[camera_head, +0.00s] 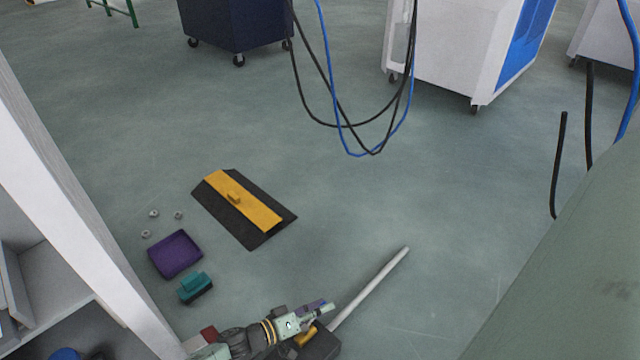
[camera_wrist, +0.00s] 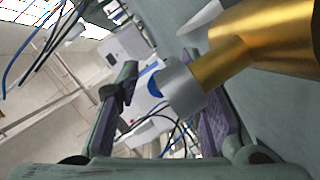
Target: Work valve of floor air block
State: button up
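The floor air block (camera_head: 322,345) is a dark box at the bottom of the head view, partly hidden by my arm. A yellow-gold part (camera_head: 305,337) shows on it beside my gripper. My gripper (camera_head: 322,308) is low over the block. The valve's handle is not clearly visible.
A pale pipe (camera_head: 372,286) extends up-right from the block. A purple tray (camera_head: 175,254), a teal brush-like object (camera_head: 195,287) and a yellow-black floor plate (camera_head: 244,208) lie to the left. Hoses (camera_head: 352,140) hang farther back. The middle floor is clear.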

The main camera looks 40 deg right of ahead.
jog(key=shift+c, duration=0.2)
grip_shut()
dwell(0.3)
dwell(0.4)
